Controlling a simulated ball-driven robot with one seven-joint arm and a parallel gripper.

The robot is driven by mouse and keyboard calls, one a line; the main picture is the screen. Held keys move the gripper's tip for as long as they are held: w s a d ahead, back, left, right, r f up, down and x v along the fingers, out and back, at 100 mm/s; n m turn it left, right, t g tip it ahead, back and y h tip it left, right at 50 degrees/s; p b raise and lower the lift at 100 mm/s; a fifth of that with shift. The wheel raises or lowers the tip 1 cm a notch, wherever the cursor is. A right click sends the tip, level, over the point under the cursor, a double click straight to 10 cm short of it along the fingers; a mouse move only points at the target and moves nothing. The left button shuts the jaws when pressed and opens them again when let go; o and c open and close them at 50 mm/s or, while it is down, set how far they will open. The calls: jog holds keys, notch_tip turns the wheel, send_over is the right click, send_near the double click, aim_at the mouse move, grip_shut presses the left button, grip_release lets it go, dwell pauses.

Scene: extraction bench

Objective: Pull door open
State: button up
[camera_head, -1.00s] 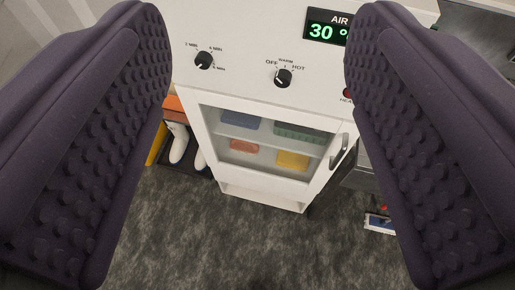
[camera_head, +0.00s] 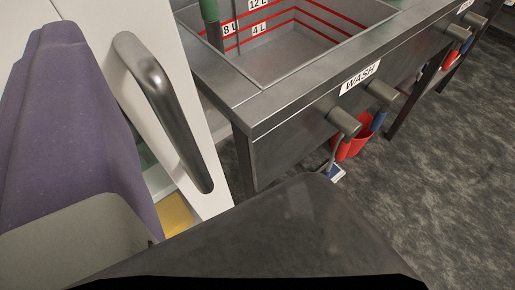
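The white cabinet door (camera_head: 185,65) stands at the left, with its frame running down the picture. Its dark metal bar handle (camera_head: 166,108) is in plain view, slanting down to the right. One purple finger of my gripper (camera_head: 72,130) fills the left edge, left of the handle in the picture. I cannot tell whether it touches the handle or the door. The other finger cannot be made out, so the opening of the gripper is unclear. A bit of yellow (camera_head: 175,216) shows low behind the finger. Whether the door is ajar is not clear.
A grey metal sink bench marked WASH (camera_head: 360,77) stands right beside the door, with round knobs (camera_head: 344,122) on its front. A dark slab (camera_head: 270,235) fills the bottom foreground. Clear grey floor lies at right.

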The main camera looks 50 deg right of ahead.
jog(key=h, duration=0.1)
send_near(174, 124)
jog(key=x, duration=0.3)
jog(key=shift+n+t, duration=0.3)
jog(key=shift+t, duration=0.1)
jog(key=b+x, duration=0.1)
jog(key=x, duration=0.3)
jog(key=b+x, duration=0.1)
jog(key=x, duration=0.3)
jog(key=shift+s+f, duration=0.1)
jog(key=shift+f, duration=0.1)
grip_shut()
